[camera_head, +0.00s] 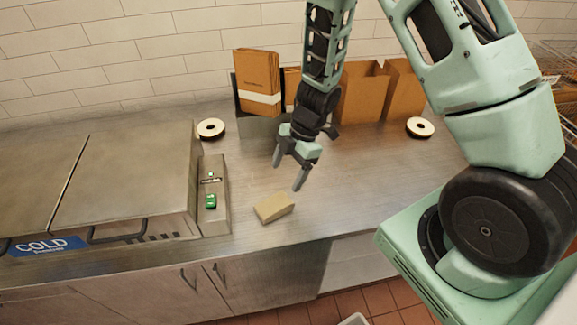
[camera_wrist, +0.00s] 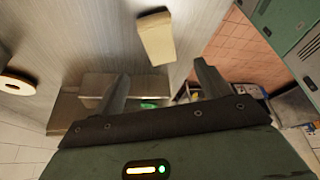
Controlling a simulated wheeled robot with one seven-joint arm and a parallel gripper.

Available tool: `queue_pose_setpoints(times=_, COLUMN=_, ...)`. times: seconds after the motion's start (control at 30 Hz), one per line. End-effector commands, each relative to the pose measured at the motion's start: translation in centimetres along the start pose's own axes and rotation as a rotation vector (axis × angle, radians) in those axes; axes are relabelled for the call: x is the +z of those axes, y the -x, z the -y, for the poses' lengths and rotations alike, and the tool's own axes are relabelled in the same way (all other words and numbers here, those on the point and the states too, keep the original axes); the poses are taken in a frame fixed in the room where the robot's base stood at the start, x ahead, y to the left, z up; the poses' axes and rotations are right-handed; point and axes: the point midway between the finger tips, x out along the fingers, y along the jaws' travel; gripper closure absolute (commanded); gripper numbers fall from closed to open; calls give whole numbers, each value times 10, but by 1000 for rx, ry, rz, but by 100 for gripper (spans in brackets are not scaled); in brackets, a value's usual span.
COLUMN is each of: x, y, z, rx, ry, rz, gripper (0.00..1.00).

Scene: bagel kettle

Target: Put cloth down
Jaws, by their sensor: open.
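The cloth (camera_head: 274,207) is a folded tan block lying on the steel counter (camera_head: 350,185), near its front edge. It also shows in the wrist view (camera_wrist: 156,38), beyond the fingertips. My gripper (camera_head: 288,174) is open and empty. It hangs above the counter, up and to the right of the cloth in the head view, and does not touch it. Both fingers show apart in the wrist view (camera_wrist: 160,82), with nothing between them.
A steel cold unit (camera_head: 125,180) with a control panel (camera_head: 213,195) stands left of the cloth. Behind are brown paper bags (camera_head: 360,95), a bin of brown packets (camera_head: 257,82) and two white rolls (camera_head: 211,128) (camera_head: 420,127). The counter right of the cloth is clear.

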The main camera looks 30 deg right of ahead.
Motion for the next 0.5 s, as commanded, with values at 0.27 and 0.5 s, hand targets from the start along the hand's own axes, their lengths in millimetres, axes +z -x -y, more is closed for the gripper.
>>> queue_pose_setpoints(times=0.27, x=-42, y=34, z=-33, rx=197, ry=-100, rz=59, gripper=24)
queue_pose_setpoints(times=0.5, x=-105, y=94, z=-30, rx=423, ry=-381, rz=168, gripper=24)
